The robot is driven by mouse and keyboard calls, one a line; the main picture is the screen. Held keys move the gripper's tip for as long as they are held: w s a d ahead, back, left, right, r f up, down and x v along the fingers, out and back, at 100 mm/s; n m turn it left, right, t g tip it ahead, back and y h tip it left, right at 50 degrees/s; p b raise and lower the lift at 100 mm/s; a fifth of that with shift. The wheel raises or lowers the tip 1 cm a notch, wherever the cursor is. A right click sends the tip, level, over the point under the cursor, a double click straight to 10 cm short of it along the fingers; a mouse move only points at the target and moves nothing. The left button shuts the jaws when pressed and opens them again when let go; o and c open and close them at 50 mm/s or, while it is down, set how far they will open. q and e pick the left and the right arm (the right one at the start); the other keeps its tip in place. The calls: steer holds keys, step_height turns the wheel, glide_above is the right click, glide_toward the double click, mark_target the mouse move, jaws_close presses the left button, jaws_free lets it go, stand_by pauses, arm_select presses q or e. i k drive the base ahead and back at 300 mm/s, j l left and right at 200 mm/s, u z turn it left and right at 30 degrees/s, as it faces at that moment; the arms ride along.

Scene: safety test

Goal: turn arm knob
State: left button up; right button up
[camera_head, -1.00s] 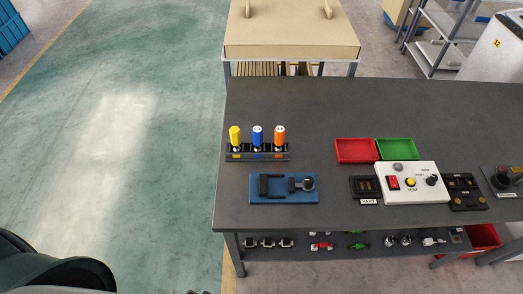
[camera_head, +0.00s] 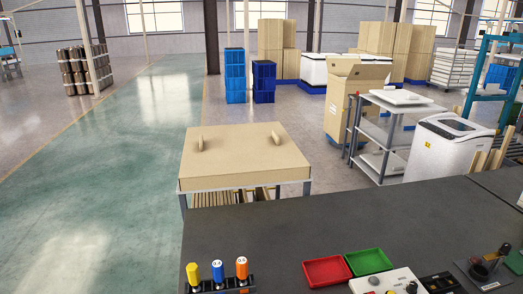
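The white control box (camera_head: 392,276) stands on the dark table at the bottom edge of the head view, right of the middle. Only its back part shows; the rest is cut off by the frame. A round grey part (camera_head: 374,280) sits on its top left. A black knob (camera_head: 411,287) shows at its right, partly cut off. I cannot read any label, so I cannot tell which knob is the arm knob. Neither of my grippers is in view.
A red tray (camera_head: 327,270) and a green tray (camera_head: 368,262) lie behind the box. Yellow, blue and orange-handled tools stand in a rack (camera_head: 222,285) at the left. The dark table (camera_head: 300,230) is bare behind them. A cardboard-topped cart (camera_head: 245,160) stands beyond.

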mark_target(505, 250)
steer(key=z, duration=1.45)
steer(key=i+l+z, duration=0.1)
steer(key=i+l, duration=0.25)
steer(key=l, duration=0.25)
steer(key=i+l+z, duration=0.1)
steer(key=i+l, duration=0.3)
steer(key=l, duration=0.2)
steer(key=i+l+z, duration=0.1)
steer(key=i+l, duration=0.3)
steer(key=l, duration=0.15)
steer(key=i+j, duration=0.15)
steer(key=j, duration=0.15)
